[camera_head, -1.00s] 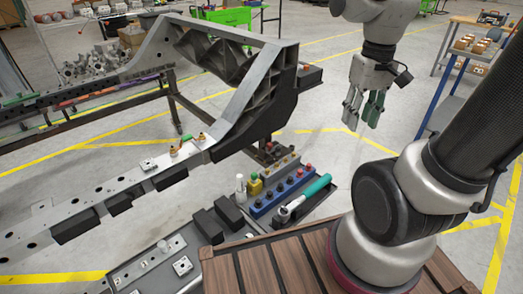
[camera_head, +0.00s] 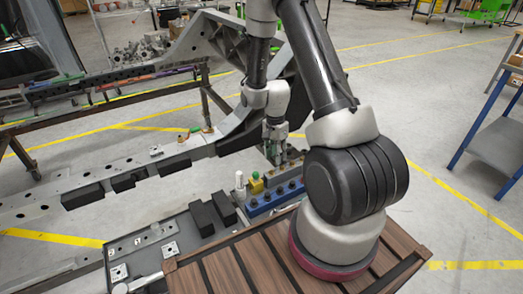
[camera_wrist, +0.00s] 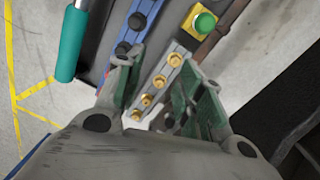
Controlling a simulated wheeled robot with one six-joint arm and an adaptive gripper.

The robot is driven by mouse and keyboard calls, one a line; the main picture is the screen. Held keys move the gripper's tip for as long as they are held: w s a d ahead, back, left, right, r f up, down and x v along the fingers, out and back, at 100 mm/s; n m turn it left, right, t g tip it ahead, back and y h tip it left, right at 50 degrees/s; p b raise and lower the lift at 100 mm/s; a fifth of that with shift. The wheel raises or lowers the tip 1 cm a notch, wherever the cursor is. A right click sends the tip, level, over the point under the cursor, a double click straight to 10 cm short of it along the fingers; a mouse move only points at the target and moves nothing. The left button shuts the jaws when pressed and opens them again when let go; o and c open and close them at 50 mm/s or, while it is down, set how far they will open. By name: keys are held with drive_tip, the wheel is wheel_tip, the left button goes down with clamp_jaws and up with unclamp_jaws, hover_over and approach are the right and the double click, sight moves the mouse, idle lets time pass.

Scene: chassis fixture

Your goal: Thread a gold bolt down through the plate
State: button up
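Several gold bolts (camera_wrist: 158,82) stand in a row in a silver strip (camera_wrist: 187,42) in the wrist view. My gripper (camera_wrist: 160,95) is open, with a green-padded finger on each side of the row, and I see nothing held. A small square plate with holes (camera_head: 156,151) lies on the grey chassis rail (camera_head: 110,172) to the left. I cannot tell for certain which plate is meant.
A blue rack (camera_head: 262,208) with dark bolts sits beside the gold row. Black blocks (camera_head: 207,218) and a grey tray (camera_head: 190,262) with small plates lie left.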

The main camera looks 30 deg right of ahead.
sight(271, 171)
drive_tip(key=shift+w+f+m+t, duration=0.15)
drive_tip(key=shift+w+f+m, duration=0.3)
drive_tip(key=shift+f, duration=0.55)
drive_tip(key=shift+w+f+m+t, duration=0.2)
drive_tip(key=shift+w+f+m, duration=0.25)
drive_tip(key=shift+f, duration=0.55)
drive_tip(key=shift+w+f+m+t, duration=0.15)
drive_tip(key=shift+w+f+m, duration=0.15)
drive_tip(key=shift+f+m, duration=0.5)
drive_tip(key=shift+f, duration=0.3)
drive_tip(key=shift+f, duration=1.8)
drive_tip(key=shift+r, duration=0.2)
